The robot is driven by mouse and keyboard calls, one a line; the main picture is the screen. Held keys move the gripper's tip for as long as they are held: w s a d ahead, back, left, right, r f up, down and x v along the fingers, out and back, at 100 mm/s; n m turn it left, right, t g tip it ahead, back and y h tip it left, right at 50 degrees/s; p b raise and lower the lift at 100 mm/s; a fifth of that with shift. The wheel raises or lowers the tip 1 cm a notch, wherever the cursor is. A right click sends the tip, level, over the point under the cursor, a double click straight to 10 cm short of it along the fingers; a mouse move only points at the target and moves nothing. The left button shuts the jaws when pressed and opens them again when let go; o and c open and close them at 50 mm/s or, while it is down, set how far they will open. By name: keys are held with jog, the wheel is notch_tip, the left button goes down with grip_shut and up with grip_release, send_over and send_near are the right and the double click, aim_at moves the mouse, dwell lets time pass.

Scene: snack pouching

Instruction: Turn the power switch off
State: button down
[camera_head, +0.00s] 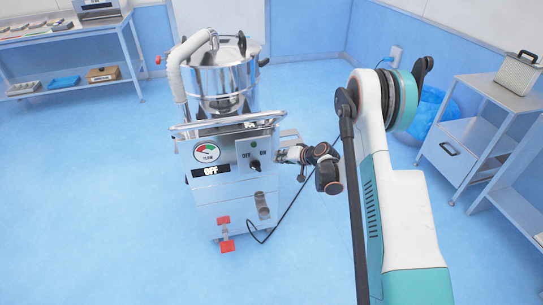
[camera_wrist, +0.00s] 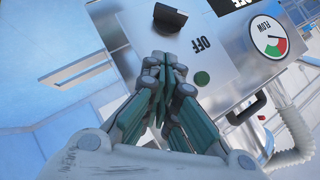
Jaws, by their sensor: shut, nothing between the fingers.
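The power switch is a black rotary knob (camera_head: 254,166) on a pale plate marked OFF and ON, on the front panel of a steel machine (camera_head: 232,195). It also shows at the top of the wrist view (camera_wrist: 168,16). I cannot tell which mark it points to. A black display (camera_head: 211,170) left of it reads OFF. My gripper (camera_head: 281,156) is at the panel's right edge, just right of the knob. In the wrist view its fingertips (camera_wrist: 165,60) are together and empty, just below the knob near the OFF mark. I cannot tell whether they touch the plate.
A green round light (camera_wrist: 202,78) and a flow gauge (camera_head: 206,152) are on the panel. A metal handle bar (camera_head: 228,121) runs above it. A black cable (camera_head: 283,215) hangs from the machine. A red pedal (camera_head: 227,246) is low in front. Surrounding floor is mostly clear.

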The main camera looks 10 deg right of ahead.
jog(key=s+a+r+n+g+h, duration=0.1)
jog(key=s+r, duration=0.4)
jog(key=r, duration=0.4)
jog(key=s+a+r+h, duration=0.1)
jog(key=s+a+r, duration=0.1)
jog(key=s+r, duration=0.45)
jog(key=s+a+r+n+g+h, duration=0.1)
jog(key=s+r, duration=0.3)
jog(key=r, duration=0.6)
jog(key=s+r+h, duration=0.1)
jog(key=s+r, duration=0.1)
jog(key=s, duration=1.2)
jog(key=s+r+n+h, duration=0.1)
jog(key=s+r+h, duration=0.1)
jog(key=s, duration=1.2)
jog(key=shift+s+a+r+p, duration=0.2)
jog(key=shift+r+p, duration=0.1)
jog(key=shift+r, duration=0.45)
